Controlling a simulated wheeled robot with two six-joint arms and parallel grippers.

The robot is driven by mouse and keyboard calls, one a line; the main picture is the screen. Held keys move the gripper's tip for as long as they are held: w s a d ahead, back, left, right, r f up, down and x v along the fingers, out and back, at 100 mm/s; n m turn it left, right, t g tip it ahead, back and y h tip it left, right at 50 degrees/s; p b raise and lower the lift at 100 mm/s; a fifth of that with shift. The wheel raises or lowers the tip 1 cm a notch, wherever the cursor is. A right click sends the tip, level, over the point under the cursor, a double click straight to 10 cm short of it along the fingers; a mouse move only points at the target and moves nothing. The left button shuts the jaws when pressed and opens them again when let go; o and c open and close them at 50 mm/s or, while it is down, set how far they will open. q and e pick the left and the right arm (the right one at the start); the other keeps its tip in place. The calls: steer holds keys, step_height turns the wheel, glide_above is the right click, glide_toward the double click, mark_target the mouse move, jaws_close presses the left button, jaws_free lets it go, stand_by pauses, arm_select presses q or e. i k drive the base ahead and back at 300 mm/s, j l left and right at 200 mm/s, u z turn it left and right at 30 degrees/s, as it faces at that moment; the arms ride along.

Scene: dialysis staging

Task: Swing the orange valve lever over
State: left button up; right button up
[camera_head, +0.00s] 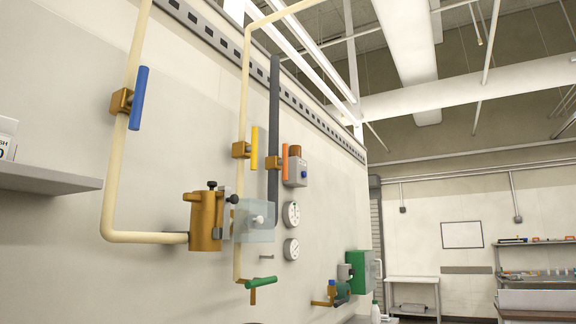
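The orange valve lever (285,160) is on the wall, right of centre in the head view. It stands near upright, roughly in line with the dark grey pipe (274,100) beside it. Its brass valve body (272,162) sits on that pipe. The lever partly overlaps a grey box (299,171) with a red-brown knob on top. Neither of my grippers shows in the head view, and nothing touches the lever.
A yellow lever (254,148) is close left of the orange one. A blue lever (138,98) is further left, and a green lever (261,282) lies low. A clear cover (253,221) and two gauges (291,214) are below. A shelf (45,179) juts out at left.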

mark_target(283, 162)
steer(key=i+l+z, duration=0.2)
steer(key=i, duration=0.3)
steer(key=i+l+z, duration=0.2)
steer(key=i, duration=0.3)
steer(key=i+l+z, duration=0.15)
steer(key=i, duration=0.35)
